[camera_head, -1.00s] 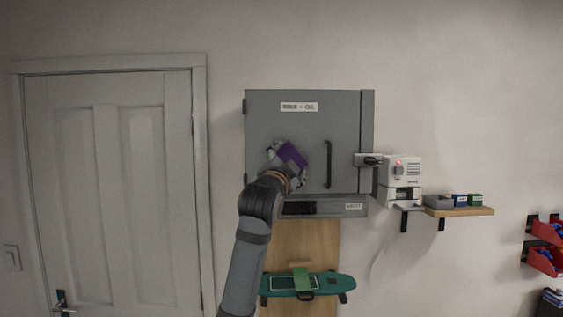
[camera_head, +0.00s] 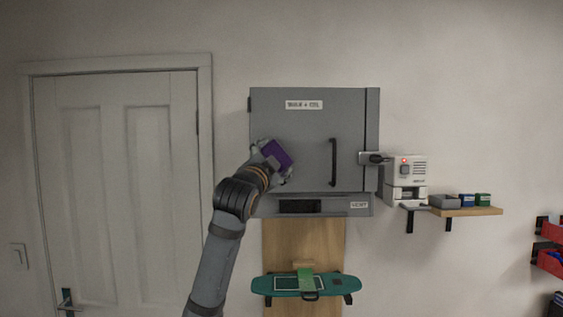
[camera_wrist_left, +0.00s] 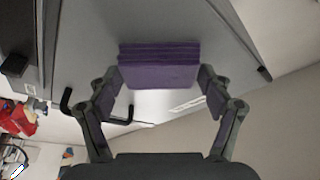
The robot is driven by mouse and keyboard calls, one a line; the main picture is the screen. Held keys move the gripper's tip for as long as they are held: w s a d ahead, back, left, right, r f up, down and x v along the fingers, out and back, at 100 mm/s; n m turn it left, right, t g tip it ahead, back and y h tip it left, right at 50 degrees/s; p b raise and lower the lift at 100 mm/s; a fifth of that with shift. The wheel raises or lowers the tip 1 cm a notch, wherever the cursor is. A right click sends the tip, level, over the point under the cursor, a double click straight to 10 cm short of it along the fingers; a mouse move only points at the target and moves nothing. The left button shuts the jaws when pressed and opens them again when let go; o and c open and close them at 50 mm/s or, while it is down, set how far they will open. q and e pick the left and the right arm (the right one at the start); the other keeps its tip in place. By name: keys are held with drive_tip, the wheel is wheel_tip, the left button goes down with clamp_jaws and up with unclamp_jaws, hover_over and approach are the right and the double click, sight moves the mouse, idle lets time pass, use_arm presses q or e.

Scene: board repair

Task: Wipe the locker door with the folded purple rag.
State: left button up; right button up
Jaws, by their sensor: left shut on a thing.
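The grey locker (camera_head: 304,130) hangs on the wall, its door shut, with a white label at the top and a black vertical handle (camera_head: 333,162) right of middle. My left gripper (camera_head: 272,163) is shut on the folded purple rag (camera_head: 278,154), in front of the door's left half, left of the handle. In the left wrist view the rag (camera_wrist_left: 158,66) sits between the two fingers, its folded layers facing the grey door surface (camera_wrist_left: 100,40). I cannot tell whether it touches the door. My right gripper is not in view.
A latch and a white box with a red light (camera_head: 407,172) stand at the locker's right side. A wooden shelf (camera_head: 470,211) holds small boxes. A green skateboard-like board (camera_head: 262,284) is below the locker. A white room door (camera_head: 120,180) is at left.

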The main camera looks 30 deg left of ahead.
use_arm(q)
drive_tip(key=shift+s+a+b, duration=0.2)
drive_tip(key=shift+s+a, duration=0.2)
drive_tip(key=shift+a, duration=0.25)
drive_tip(key=shift+s+a+b, duration=0.15)
drive_tip(key=shift+s+a, duration=0.2)
drive_tip(key=shift+a, duration=0.25)
drive_tip(key=shift+d, duration=0.1)
drive_tip(key=shift+s+d+f+b, duration=0.15)
drive_tip(key=shift+s+d, duration=0.35)
drive_tip(key=shift+s, duration=0.3)
drive_tip(key=shift+s+d+r+b, duration=0.1)
drive_tip(key=shift+s+d, duration=0.45)
drive_tip(key=shift+s, duration=0.3)
drive_tip(key=shift+s+d+f+b, duration=0.15)
drive_tip(key=shift+s+d, duration=0.35)
drive_tip(key=shift+s, duration=0.3)
drive_tip(key=shift+r, duration=0.1)
drive_tip(key=s, duration=0.1)
drive_tip(key=s+d, duration=0.1)
drive_tip(key=shift+s+d, duration=0.3)
drive_tip(key=shift+s, duration=0.05)
